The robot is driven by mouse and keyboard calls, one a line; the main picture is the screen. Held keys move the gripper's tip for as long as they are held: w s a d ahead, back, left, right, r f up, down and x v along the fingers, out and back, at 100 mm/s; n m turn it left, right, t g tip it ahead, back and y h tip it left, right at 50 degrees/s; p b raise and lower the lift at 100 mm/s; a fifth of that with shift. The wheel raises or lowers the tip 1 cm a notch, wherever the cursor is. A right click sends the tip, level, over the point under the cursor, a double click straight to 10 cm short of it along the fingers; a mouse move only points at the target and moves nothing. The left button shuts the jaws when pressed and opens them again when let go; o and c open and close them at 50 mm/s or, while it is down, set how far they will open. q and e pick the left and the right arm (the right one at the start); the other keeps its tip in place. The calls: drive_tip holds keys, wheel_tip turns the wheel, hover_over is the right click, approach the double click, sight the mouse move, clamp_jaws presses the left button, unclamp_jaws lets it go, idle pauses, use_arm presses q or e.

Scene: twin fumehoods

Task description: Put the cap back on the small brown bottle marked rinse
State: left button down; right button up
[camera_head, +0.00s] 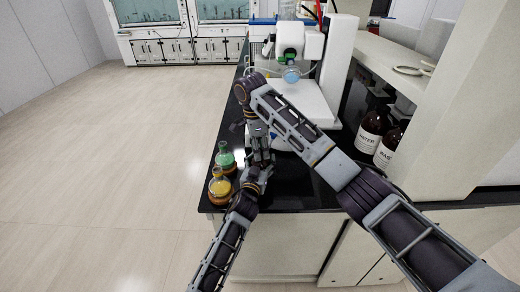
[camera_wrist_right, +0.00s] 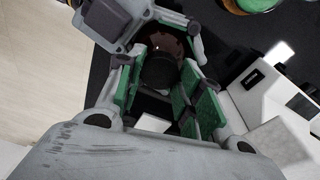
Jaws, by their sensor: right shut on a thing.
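My right gripper (camera_head: 259,158) is low over the black bench near its left edge. In the right wrist view its green-padded fingers (camera_wrist_right: 160,92) are shut on a round black cap (camera_wrist_right: 157,73). A dark brown bottle (camera_wrist_right: 168,42) shows just beyond the cap, which overlaps it; I cannot tell whether the cap sits on the neck. No label on the bottle can be read. My left gripper (camera_head: 256,175) is close beside the right one, and part of it (camera_wrist_right: 105,22) lies against the bottle's side in the wrist view. Its fingertips are largely hidden. In the head view the grippers hide the bottle.
A green-topped flask (camera_head: 224,157) and a yellow-topped flask (camera_head: 219,187) stand close left of my grippers at the bench edge. A white lab apparatus (camera_head: 300,97) stands behind. Large brown bottles marked water (camera_head: 372,130) and, partly readable, waste (camera_head: 389,147) stand right.

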drive_tip(key=shift+o, duration=0.2)
drive_tip(key=m, duration=0.4)
drive_tip(key=shift+w, duration=0.1)
drive_tip(key=m, duration=0.4)
drive_tip(key=shift+g, duration=0.4)
drive_tip(key=o, duration=0.7)
drive_tip(key=shift+c, duration=0.2)
drive_tip(key=shift+r, duration=2.25)
drive_tip(key=shift+c, duration=0.2)
